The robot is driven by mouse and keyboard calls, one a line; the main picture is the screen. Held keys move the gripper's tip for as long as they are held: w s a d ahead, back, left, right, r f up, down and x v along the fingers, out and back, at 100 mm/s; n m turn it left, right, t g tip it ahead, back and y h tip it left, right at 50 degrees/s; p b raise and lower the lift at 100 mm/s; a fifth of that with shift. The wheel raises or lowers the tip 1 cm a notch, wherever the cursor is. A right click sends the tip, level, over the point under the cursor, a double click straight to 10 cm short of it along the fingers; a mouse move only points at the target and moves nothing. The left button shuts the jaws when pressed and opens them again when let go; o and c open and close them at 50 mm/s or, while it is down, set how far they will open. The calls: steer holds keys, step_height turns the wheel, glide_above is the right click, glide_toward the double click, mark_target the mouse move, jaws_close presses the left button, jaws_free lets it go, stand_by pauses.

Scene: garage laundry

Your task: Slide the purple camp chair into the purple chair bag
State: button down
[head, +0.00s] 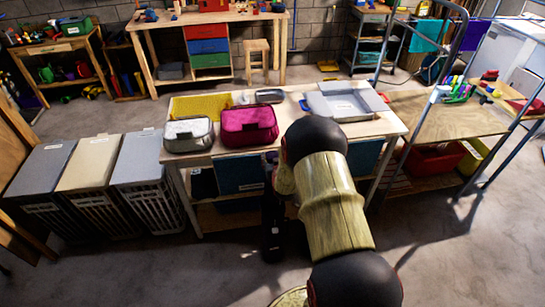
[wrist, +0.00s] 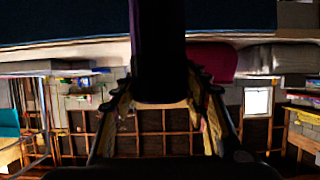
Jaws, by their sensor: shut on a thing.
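In the wrist view a long, very dark purple thing, which looks like the camp chair (wrist: 158,50), runs from the top edge down between the two fingers of my gripper (wrist: 160,92). My gripper is shut on it. In the head view my arm reaches toward the front of the table and mostly hides the gripper. A narrow dark upright shape (head: 272,225) with a small pale mark shows beside the arm, in front of the table. I cannot tell how much of it is chair, bag or gripper. The purple chair bag cannot be made out for certain.
The table (head: 225,160) holds a grey case (head: 189,135), a maroon case (head: 249,125), a yellow tray (head: 200,105) and a grey bin (head: 343,101). Lidded hampers (head: 90,165) stand left. A wooden-topped cart (head: 440,118) stands right. The near floor is clear at left.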

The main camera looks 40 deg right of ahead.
steer(key=shift+w+f+b, duration=0.1)
steer(key=shift+f+b, duration=2.7)
steer(key=shift+f, duration=2.35)
step_height(320, 180, down, 9)
steer(key=b, duration=0.7)
steer(key=shift+r, duration=0.15)
steer(key=shift+b, duration=0.3)
steer(key=shift+f+b, duration=0.3)
steer(key=shift+f, duration=0.05)
steer(key=c, duration=1.3)
jaws_free()
steer(key=o, duration=0.4)
steer(key=shift+f, duration=0.1)
steer(key=v, duration=1.2)
